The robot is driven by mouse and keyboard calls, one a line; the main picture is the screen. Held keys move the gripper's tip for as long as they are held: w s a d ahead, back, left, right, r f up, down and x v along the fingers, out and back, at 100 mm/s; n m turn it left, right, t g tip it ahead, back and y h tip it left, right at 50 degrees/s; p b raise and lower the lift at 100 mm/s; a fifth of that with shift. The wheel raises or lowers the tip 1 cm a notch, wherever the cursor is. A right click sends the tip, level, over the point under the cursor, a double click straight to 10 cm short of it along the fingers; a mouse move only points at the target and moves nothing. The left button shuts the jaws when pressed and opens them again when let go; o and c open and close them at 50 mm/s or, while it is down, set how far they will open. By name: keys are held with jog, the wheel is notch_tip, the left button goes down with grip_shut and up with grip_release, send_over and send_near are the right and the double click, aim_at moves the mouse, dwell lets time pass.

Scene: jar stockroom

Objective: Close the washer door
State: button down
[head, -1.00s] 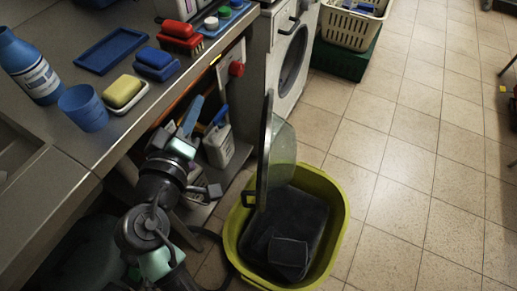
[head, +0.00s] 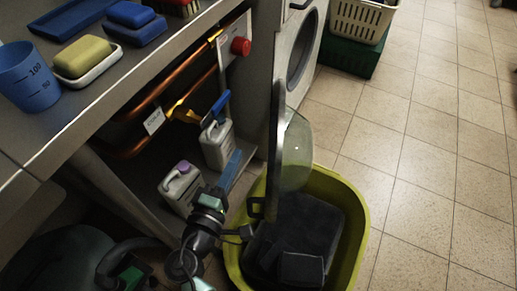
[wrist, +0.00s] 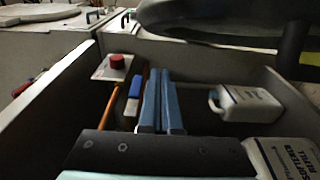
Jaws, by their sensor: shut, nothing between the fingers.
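The washer (head: 290,70) is a white machine at the top middle of the head view, with a round dark opening. Its door (head: 277,150) stands wide open, seen nearly edge-on, with a dark rim and a bulging clear glass (head: 296,150) on its right side. My gripper (head: 231,163) has blue fingers and is left of the door, apart from it, by the space under the counter. In the wrist view the fingers (wrist: 161,88) lie together with nothing between them. A dark curved rim (wrist: 215,22) at upper right there is probably the door.
A yellow-green tub (head: 357,220) with dark items stands under the door. A green crate (head: 350,58) stands beyond. The tiled floor at right is clear.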

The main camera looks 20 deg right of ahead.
aim_at(281, 143)
jog(key=d, duration=0.6)
jog(key=shift+w+d+b, duration=0.15)
jog(key=shift+w+b, duration=0.3)
